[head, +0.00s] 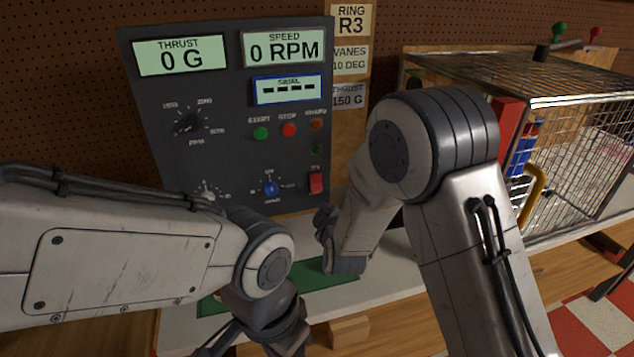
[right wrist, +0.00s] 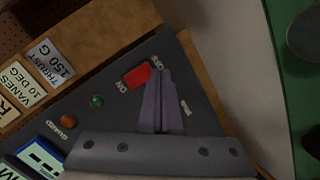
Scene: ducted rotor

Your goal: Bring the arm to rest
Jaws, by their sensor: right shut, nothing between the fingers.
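My right gripper (head: 325,222) is in front of the lower right part of the dark control panel (head: 222,120). In the right wrist view its fingers (right wrist: 161,100) are together and hold nothing. Their tips appear beside the red rocker switch (right wrist: 137,76), which also shows in the head view (head: 316,182); I cannot tell whether they touch it. My left arm comes in from the left, and its wrist end is low in the picture. My left gripper (head: 255,340) is partly cut off by the lower edge, so its jaws are unclear.
The panel displays read 0 G and 0 RPM; the serial display (head: 289,89) shows dashes. Cards (head: 350,55) read R3, 10 DEG and 150 G. A wire mesh cage (head: 575,120) with a yellow handle (head: 532,195) stands at right. A green mat (head: 318,276) lies on the bench.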

